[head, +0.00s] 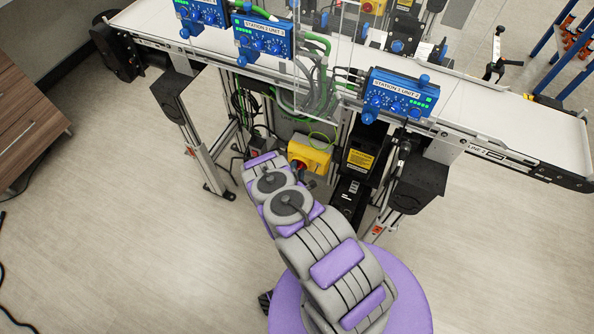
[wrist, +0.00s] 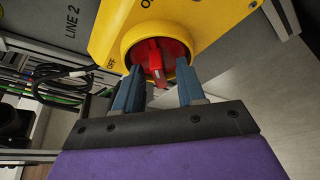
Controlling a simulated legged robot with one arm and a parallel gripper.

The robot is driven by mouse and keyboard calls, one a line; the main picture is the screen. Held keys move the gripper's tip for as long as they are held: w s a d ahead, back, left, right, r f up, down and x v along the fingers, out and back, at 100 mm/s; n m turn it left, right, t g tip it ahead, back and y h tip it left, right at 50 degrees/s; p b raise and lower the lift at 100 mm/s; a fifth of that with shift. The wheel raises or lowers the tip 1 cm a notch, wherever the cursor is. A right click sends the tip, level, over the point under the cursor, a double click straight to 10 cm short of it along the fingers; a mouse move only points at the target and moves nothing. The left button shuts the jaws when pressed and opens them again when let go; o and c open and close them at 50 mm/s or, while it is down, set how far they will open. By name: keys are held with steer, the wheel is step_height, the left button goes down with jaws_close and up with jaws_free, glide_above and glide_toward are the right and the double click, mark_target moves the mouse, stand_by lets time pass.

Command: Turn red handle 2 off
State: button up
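The red handle (wrist: 155,56) sits in the round yellow collar of a yellow switch box (wrist: 112,25) in the wrist view. It stands roughly upright in that picture. An "OFF" label is left of the collar, and another label at the top edge is cut off. The panel beside the box reads "LINE 2". My gripper (wrist: 160,68) has its two blue fingers apart, one on each side of the handle; I cannot tell whether they touch it. In the head view the yellow box (head: 312,153) is under the conveyor, and my arm hides most of the handle and gripper.
The white conveyor belt (head: 490,115) runs above the box, with blue station units (head: 400,95) on its near edge. Black housings (head: 418,185) and frame legs flank the box. Cables (wrist: 55,80) hang left of it. The floor in front is open.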

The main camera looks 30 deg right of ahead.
steer(key=shift+c, duration=0.3)
jaws_close()
stand_by(0.3)
steer(key=shift+w+a+n+g+h+b, duration=0.1)
steer(key=shift+n+g+h+b, duration=0.3)
steer(key=shift+n+g+h, duration=1.1)
steer(key=shift+w+a+n+g+h+b, duration=0.15)
steer(key=shift+n+g+h+b, duration=0.35)
steer(key=shift+n, duration=2.05)
steer(key=shift+w+a+n+g+h+b, duration=0.1)
steer(key=shift+n+g+h+b, duration=0.35)
steer(key=shift+n+g, duration=1.2)
steer(key=shift+n+t+h, duration=0.25)
steer(key=shift+n+t, duration=0.2)
steer(key=shift+n, duration=0.15)
steer(key=shift+o, duration=0.3)
jaws_free()
